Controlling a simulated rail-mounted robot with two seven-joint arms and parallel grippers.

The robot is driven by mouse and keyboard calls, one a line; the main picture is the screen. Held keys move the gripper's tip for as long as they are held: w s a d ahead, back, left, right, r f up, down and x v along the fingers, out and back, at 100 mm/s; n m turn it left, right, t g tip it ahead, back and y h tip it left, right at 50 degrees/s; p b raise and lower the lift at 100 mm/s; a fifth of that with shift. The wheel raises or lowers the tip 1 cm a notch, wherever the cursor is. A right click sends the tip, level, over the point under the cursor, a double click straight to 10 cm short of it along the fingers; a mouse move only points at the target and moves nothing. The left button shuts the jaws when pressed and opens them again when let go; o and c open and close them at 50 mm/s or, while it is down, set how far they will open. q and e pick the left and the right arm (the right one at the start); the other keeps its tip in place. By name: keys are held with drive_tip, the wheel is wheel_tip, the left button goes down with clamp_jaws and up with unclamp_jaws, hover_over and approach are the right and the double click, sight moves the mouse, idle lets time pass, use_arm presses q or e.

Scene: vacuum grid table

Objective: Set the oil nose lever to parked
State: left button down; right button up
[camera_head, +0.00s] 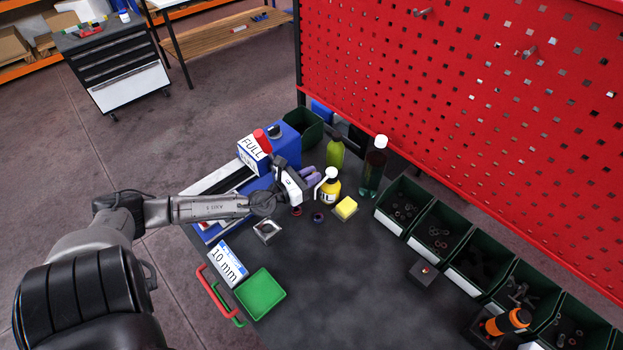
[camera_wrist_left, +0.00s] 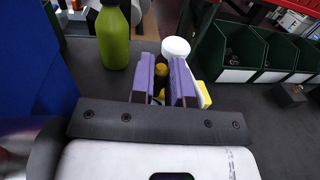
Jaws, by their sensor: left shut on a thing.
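A yellow bottle (camera_head: 330,192) with a white nose on top stands at the back of the dark table; I take this nose as the oil nose lever (camera_head: 330,174). My left gripper (camera_head: 310,174) is at the nose, its purple fingers reaching in from the left. In the left wrist view the fingers (camera_wrist_left: 163,85) are nearly together, with something dark and yellow between them. The gripper is shut on a small part, mostly hidden, that looks like the lever. The lever's exact angle is unclear. My right gripper is not in view.
A green bottle (camera_head: 335,152) and a dark bottle with a white cap (camera_head: 374,170) stand close behind. A yellow block (camera_head: 345,208) sits just right. Blue box (camera_head: 284,145) crowds the left.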

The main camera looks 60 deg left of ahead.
use_arm(q)
drive_tip(key=shift+r, duration=0.1)
drive_tip(key=c, duration=1.4)
unclamp_jaws()
drive_tip(key=shift+w, duration=0.1)
drive_tip(key=s, duration=1.3)
drive_tip(key=shift+s+d+b, duration=0.2)
drive_tip(key=shift+s+b, duration=0.2)
drive_tip(key=shift+b, duration=0.05)
